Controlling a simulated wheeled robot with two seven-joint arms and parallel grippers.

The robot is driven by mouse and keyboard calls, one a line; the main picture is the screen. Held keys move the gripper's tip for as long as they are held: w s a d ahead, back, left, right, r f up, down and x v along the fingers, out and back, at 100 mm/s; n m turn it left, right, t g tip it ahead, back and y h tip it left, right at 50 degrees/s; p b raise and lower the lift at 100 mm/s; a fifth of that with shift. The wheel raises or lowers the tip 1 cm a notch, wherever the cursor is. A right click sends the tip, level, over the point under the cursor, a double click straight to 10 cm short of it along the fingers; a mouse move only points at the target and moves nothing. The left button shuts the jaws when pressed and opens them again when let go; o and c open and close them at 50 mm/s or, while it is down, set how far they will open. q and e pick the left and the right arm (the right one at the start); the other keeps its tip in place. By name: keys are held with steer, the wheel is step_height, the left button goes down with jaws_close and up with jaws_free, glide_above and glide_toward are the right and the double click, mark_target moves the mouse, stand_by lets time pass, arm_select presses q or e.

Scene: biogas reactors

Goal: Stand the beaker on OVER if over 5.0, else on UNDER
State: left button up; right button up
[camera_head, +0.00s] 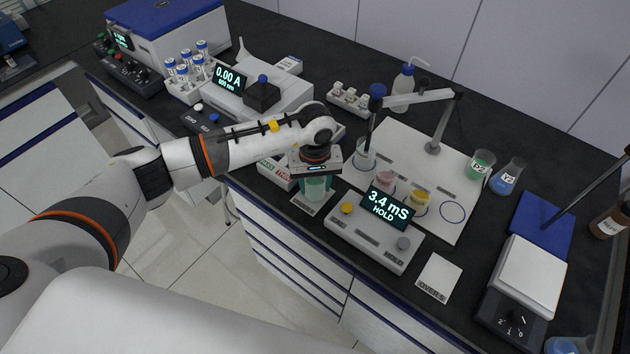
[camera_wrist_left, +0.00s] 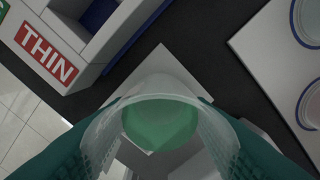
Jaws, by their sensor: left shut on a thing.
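The conductivity meter (camera_head: 374,236) has a display (camera_head: 388,206) reading 3.4 mS HOLD. My left gripper (camera_head: 316,177) is shut on a clear beaker (camera_head: 315,190) with green liquid, which also shows in the left wrist view (camera_wrist_left: 160,122) between the teal fingers. The beaker is upright over a white card (camera_head: 306,206) left of the meter; this card also shows in the wrist view (camera_wrist_left: 161,62). I cannot tell whether the beaker touches it, and its lettering is not readable. The OVER 5 card (camera_head: 438,274) lies bare right of the meter. My right gripper is not in view.
A white board (camera_head: 400,140) behind the meter carries a pink beaker (camera_head: 385,181), a yellow beaker (camera_head: 419,198) and a clear beaker (camera_head: 364,154) under a probe arm. A box with a THIN label (camera_wrist_left: 48,52) stands close beside the held beaker. A balance (camera_head: 527,280) stands far right.

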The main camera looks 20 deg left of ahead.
arm_select(q)
steer(key=o, duration=1.1)
steer(key=shift+f, duration=0.1)
steer(key=shift+r+p, duration=0.3)
steer(key=shift+p, duration=0.1)
step_height(320, 180, up, 12)
steer(key=b, duration=0.3)
steer(key=shift+f, duration=0.15)
